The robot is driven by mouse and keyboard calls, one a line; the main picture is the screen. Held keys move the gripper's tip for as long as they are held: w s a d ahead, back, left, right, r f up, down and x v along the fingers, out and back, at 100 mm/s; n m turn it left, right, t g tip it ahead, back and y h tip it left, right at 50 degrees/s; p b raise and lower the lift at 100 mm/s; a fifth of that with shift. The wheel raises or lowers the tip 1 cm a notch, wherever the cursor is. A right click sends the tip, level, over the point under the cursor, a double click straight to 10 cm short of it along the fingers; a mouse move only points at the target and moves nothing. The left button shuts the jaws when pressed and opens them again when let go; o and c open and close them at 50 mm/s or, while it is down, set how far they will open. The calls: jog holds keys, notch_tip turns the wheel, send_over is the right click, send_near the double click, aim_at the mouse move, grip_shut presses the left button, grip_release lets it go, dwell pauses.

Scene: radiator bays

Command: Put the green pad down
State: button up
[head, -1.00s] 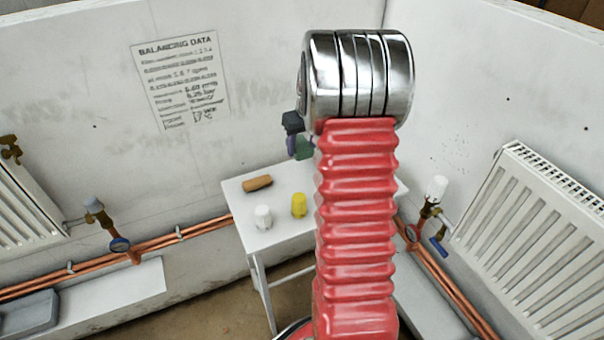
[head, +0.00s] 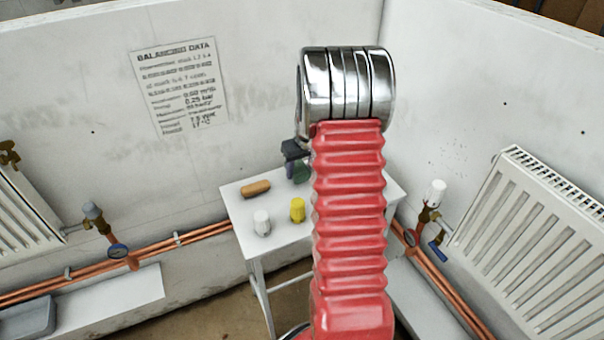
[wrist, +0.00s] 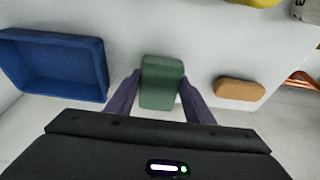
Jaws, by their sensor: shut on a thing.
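The green pad (wrist: 161,82) is a rounded dark green block between the two purple-grey fingers of my gripper (wrist: 160,92) in the wrist view. My gripper is shut on it. The pad is over the white table (wrist: 185,35); I cannot tell whether it touches the top. In the head view, part of the green pad (head: 301,172) and my gripper (head: 291,168) show just left of my red arm, which hides the rest. The white table (head: 285,238) stands in the corner.
A blue tray (wrist: 55,65) lies left of the pad in the wrist view. An orange-brown block (wrist: 240,88) lies to its right. A yellow cap (head: 297,210) and a white cap (head: 262,222) stand on the table's front. Radiators (head: 540,230) and copper pipes (head: 190,235) line the walls.

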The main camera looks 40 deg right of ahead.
jog(key=shift+f, duration=1.2)
jog(key=shift+f, duration=0.1)
jog(key=o, duration=1)
jog(key=v, duration=1.2)
